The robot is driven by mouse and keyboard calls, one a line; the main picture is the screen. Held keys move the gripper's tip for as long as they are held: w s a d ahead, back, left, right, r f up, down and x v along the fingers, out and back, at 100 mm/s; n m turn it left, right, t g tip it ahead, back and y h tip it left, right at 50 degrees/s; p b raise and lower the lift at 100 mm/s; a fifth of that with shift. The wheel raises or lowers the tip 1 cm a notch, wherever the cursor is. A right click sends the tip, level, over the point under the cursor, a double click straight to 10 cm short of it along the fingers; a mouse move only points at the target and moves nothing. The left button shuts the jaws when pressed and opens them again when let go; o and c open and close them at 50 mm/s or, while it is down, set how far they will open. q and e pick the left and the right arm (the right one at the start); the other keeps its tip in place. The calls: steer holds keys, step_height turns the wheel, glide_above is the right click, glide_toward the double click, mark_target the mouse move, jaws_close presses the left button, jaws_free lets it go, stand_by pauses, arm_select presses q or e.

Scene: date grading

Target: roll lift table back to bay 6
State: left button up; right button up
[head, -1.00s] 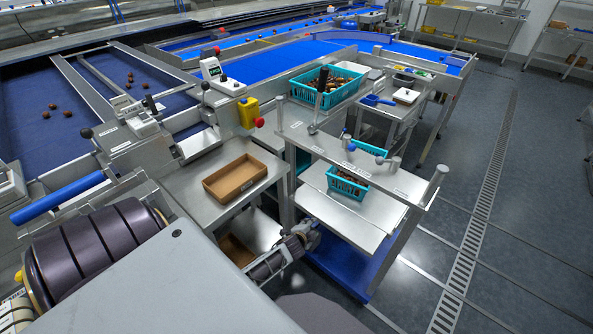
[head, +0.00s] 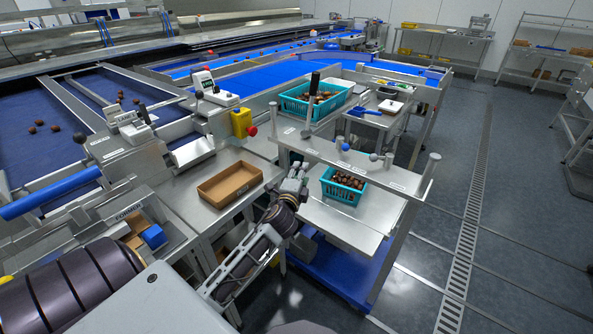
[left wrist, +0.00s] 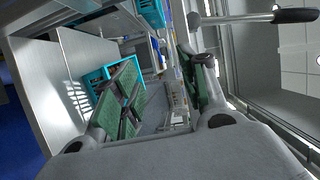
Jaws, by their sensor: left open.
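The lift table is a steel cart with a blue base (head: 335,275), a bare-edged shelf (head: 350,228) and an upper steel crossbar (head: 350,160) with upright posts. A teal crate (head: 345,187) of brown dates sits on its shelf. A black-gripped lever (head: 313,90) rises from the crossbar; a similar black grip (left wrist: 297,15) shows in the left wrist view. My left gripper (head: 296,174) is at the cart's left side, near shelf height. Its green-padded fingers (left wrist: 165,75) are apart and hold nothing. A teal crate (left wrist: 95,82) shows behind them. My right gripper is out of view.
A cardboard tray (head: 230,185) sits on a steel side table just left of the lift table. A larger teal crate (head: 305,101) stands behind. The floor (head: 425,240) right of the cart is open, with a drain grate (head: 468,235) running along it.

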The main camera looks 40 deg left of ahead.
mark_target(307, 145)
arm_select(q)
steer(key=r, duration=0.3)
steer(key=shift+a+r+t+y, duration=0.15)
steer(key=shift+a+t+y, duration=0.15)
steer(key=shift+a, duration=0.05)
steer(key=shift+w, duration=0.1)
steer(key=shift+x, duration=6.8)
steer(key=shift+d, duration=0.1)
jaws_close()
